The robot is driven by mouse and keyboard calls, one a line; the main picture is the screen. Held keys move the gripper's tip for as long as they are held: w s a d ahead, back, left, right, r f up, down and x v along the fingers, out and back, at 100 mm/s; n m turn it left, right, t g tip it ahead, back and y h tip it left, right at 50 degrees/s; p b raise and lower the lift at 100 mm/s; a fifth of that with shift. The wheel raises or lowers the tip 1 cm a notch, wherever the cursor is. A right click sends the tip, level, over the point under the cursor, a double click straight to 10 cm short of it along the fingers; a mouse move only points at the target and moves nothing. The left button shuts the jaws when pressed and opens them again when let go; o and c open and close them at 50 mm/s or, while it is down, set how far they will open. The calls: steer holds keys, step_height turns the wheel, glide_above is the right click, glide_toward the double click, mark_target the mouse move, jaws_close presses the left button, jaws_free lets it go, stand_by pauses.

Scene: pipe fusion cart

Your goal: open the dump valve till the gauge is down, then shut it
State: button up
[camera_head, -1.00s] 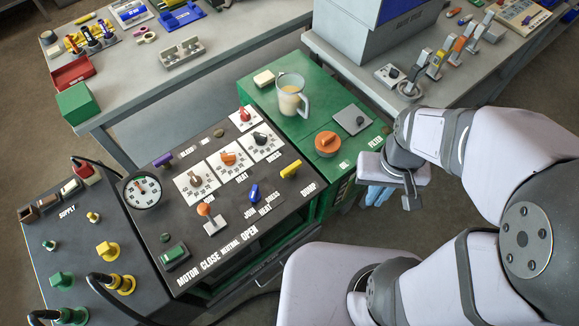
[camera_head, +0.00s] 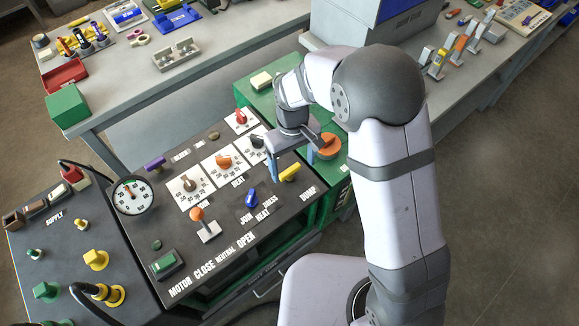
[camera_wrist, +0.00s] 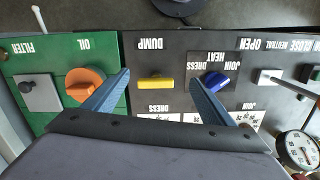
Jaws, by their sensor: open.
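The dump valve is a yellow bar handle (camera_head: 290,173) at the right edge of the black panel, by the DUMP label. In the wrist view the yellow handle (camera_wrist: 155,83) lies crosswise between my fingers, its long side running from one finger towards the other. My gripper (camera_head: 291,160) is open above the handle; in the wrist view both blue fingers (camera_wrist: 160,77) stand apart from it, with nothing held. The round white gauge (camera_head: 132,195) is at the panel's left corner and partly shows in the wrist view (camera_wrist: 297,148). Its needle is too small to read surely.
A blue knob (camera_head: 251,198) sits beside the valve, and an orange-topped lever (camera_head: 200,220) is further left. An orange oil cap (camera_head: 328,147) on the green deck is close to my gripper. Dials with knobs (camera_head: 224,162) line the panel behind.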

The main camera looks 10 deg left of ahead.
mark_target(290, 170)
steer(key=w+r, duration=0.1)
steer(key=w+a+r, duration=0.1)
steer(key=shift+w+a+n+t, duration=0.2)
steer(key=shift+w+n+t, duration=0.1)
steer(key=shift+w+t, duration=0.1)
steer(key=shift+s+d+f+n, duration=0.1)
steer(key=shift+s+n, duration=0.1)
steer(key=shift+n, duration=0.4)
steer(key=shift+f+p, duration=1.15)
steer(key=shift+f, duration=2.5)
steer(key=c, duration=1.1)
